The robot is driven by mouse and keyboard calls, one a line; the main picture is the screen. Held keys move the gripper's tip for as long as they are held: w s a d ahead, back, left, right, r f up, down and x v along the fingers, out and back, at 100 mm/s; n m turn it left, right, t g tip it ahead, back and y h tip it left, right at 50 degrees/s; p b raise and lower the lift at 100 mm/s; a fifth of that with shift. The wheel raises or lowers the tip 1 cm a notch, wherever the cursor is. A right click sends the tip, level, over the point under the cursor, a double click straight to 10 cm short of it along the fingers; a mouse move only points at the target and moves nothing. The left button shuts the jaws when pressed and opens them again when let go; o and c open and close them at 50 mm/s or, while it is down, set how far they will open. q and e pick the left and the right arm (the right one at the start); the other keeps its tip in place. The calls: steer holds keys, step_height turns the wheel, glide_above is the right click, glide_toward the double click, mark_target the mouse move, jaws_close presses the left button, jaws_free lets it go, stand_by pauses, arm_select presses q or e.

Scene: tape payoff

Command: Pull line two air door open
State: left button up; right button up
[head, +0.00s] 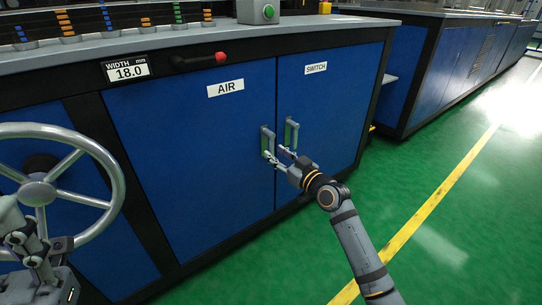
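The blue air door (195,165) carries a white AIR label and is shut, flush in the dark cabinet frame. Its grey upright handle (267,138) is at the door's right edge. My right gripper (276,154) reaches in from the lower right, with its fingertips at the lower part of this handle. I cannot tell whether the fingers grip it or only sit around or beside it. My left gripper (22,238) is at the lower left, in front of the handwheel, partly cut off by the picture's edge; its finger state is unclear.
The blue switch door (335,105) is just right, with its own handle (291,132) close to my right gripper. A large grey handwheel (112,172) stands at the left. A red-tipped lever (220,57) and width display (130,71) are above. Green floor (440,240) is clear at right.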

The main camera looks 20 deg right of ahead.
mark_target(273, 151)
steer(key=shift+b+x, duration=0.35)
steer(key=shift+x, duration=1.25)
jaws_close()
